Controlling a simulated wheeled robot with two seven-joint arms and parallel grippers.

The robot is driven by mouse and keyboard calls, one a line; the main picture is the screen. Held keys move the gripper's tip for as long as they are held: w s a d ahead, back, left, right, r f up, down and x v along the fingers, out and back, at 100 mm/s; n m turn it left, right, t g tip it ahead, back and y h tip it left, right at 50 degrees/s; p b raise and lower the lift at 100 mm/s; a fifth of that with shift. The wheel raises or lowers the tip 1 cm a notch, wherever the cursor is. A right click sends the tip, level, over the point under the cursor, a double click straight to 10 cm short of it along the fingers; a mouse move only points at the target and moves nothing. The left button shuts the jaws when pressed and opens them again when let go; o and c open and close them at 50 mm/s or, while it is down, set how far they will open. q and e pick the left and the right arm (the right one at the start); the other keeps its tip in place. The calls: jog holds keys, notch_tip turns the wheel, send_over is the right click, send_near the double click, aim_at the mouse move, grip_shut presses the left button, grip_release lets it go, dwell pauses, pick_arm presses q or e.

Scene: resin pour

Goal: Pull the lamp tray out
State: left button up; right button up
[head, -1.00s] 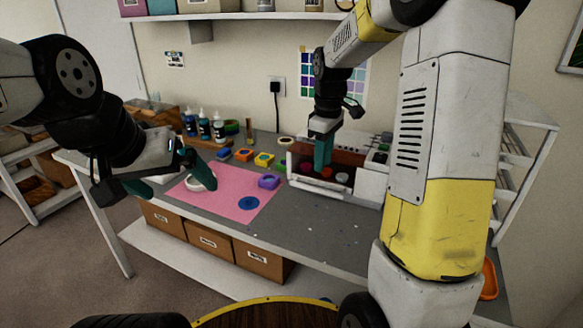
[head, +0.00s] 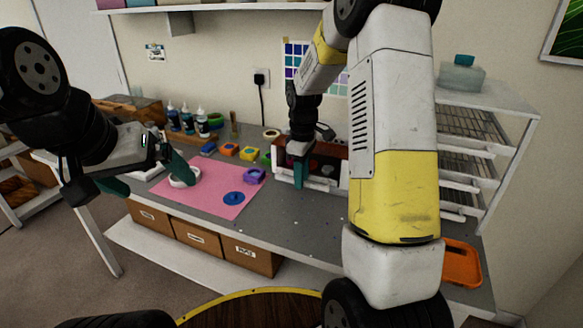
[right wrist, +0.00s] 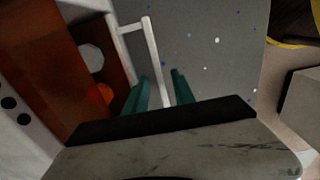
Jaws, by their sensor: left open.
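The curing lamp (head: 335,151) stands at the back of the bench, with a dark red see-through front. The lamp tray's white handle (head: 318,183) sticks out at its front; the handle bar also shows in the right wrist view (right wrist: 151,45). A pale disc (right wrist: 92,57) and an orange disc (right wrist: 105,93) show behind the red front. My right gripper (head: 299,176) points down at the handle. In the right wrist view its teal fingers (right wrist: 161,92) lie on either side of the bar, with slim gaps. My left gripper (head: 148,177) is open and empty above the pink mat's left side.
The pink mat (head: 215,197) holds a white ring (head: 184,181), a blue disc (head: 233,198) and a purple mould (head: 254,175). Bottles (head: 187,120) and coloured moulds (head: 229,149) stand behind. The grey bench (head: 285,218) before the lamp is clear except for specks. An orange tray (head: 462,262) lies at right.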

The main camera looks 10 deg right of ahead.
grip_shut()
dwell(1.4)
